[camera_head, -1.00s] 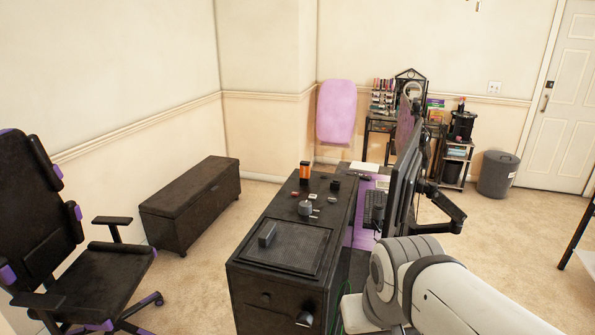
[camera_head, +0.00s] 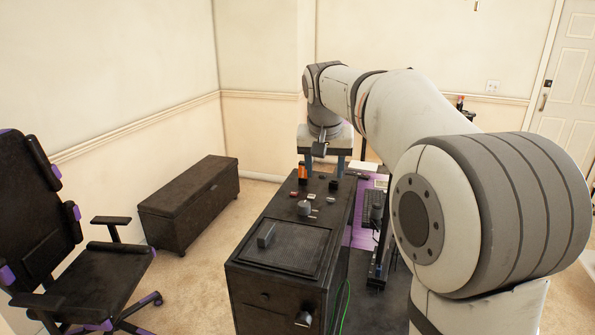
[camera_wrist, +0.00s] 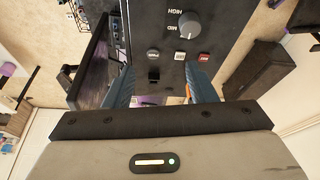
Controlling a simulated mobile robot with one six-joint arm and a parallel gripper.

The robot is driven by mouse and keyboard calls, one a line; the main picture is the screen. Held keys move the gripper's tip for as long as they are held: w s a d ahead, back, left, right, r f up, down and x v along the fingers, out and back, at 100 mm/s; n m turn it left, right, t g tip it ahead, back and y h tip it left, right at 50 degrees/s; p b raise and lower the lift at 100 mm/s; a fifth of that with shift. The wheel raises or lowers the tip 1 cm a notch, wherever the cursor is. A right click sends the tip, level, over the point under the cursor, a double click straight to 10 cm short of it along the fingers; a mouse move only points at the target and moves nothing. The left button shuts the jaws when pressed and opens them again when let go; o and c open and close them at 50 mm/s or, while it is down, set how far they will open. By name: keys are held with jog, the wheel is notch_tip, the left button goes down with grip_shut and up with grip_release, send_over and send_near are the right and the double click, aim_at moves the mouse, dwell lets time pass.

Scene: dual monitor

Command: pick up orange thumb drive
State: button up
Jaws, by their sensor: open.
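The orange thumb drive (camera_head: 303,173) appears as a small upright orange and black item at the far end of the black cabinet top in the head view. In the wrist view only an orange sliver (camera_wrist: 188,91) shows beside the right finger; the rest is hidden. My gripper (camera_head: 323,166) is above that far end, fingers pointing down. In the wrist view my gripper (camera_wrist: 160,88) is open, with its two blue-grey fingers apart. I cannot tell whether a finger touches the drive.
On the cabinet (camera_head: 262,287) are a grey knob (camera_wrist: 190,22), a red piece (camera_wrist: 204,56), a white piece (camera_wrist: 180,56) and a black block (camera_wrist: 153,73). A dark bench (camera_head: 190,203) and a chair (camera_head: 75,250) stand left. A purple-matted desk (camera_head: 360,236) is on the right.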

jog(key=w+a+m, duration=0.2)
jog(key=w+a, duration=0.2)
jog(key=w, duration=1.1)
jog(key=shift+h, duration=0.3)
jog(key=shift+p+x, duration=0.6)
jog(key=shift+x, duration=3.5)
jog(key=shift+d, duration=0.15)
jog(key=shift+c, duration=0.5)
jog(key=shift+r, duration=0.1)
jog(key=c, duration=1)
jog(key=shift+r, duration=0.1)
notch_tip(320, 180, up, 10)
jog(key=shift+f+p, duration=0.1)
jog(key=shift+p, duration=0.75)
notch_tip(320, 180, up, 5)
jog(key=p, duration=0.5)
send_over(303, 162)
jog(key=shift+d+f, duration=0.1)
jog(key=shift+f, duration=0.1)
